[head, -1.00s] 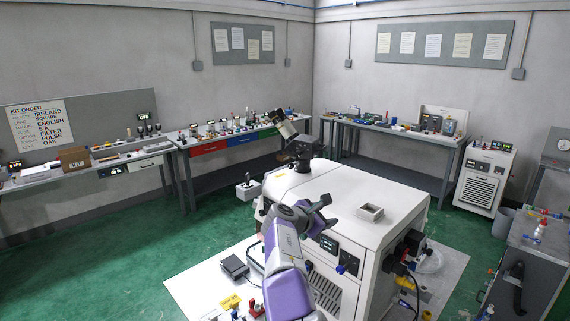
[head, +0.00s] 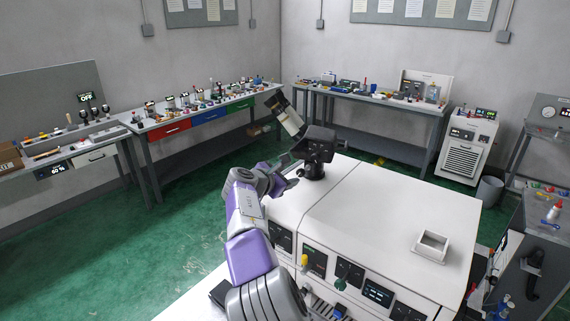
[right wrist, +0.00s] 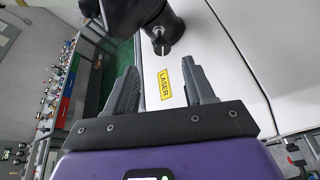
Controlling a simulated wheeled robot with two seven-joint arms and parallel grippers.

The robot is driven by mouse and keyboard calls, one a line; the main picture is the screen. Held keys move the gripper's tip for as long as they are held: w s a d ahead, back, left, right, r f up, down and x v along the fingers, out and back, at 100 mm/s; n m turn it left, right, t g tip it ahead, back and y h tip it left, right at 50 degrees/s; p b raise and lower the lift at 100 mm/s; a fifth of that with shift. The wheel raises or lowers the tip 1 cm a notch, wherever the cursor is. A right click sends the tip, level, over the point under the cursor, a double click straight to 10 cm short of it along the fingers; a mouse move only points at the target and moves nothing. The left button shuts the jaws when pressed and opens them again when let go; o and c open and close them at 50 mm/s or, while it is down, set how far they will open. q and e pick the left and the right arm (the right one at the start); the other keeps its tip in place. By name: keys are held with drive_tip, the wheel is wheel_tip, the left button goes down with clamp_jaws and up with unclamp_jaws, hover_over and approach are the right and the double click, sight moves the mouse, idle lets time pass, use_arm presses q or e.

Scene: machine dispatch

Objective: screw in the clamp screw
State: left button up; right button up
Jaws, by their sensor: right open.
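A black laser head (head: 318,145) with a light tilted tube (head: 284,116) stands on a short black post at the far left corner of the white machine (head: 380,200). In the right wrist view, a small silver screw end (right wrist: 161,48) shows at the base of the black mount (right wrist: 150,15); I take it for the clamp screw, but cannot tell how deep it sits. My right gripper (head: 290,173) is open and empty, close to the post. In the right wrist view its fingers (right wrist: 159,65) point at the screw and stay short of it. My left gripper is not in view.
A yellow LASER label (right wrist: 165,84) is on the machine top between my fingers. A small open white tray (head: 432,246) sits on the top at the right. Benches with tools (head: 205,110) line the walls, and green floor lies clear to the left.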

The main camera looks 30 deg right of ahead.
sight(299, 173)
drive_tip(key=p+x, duration=0.2)
drive_tip(key=x, duration=0.4)
drive_tip(key=shift+d, duration=0.3)
drive_tip(key=shift+w+d+f, duration=0.2)
drive_tip(key=shift+c, duration=0.3)
clamp_jaws()
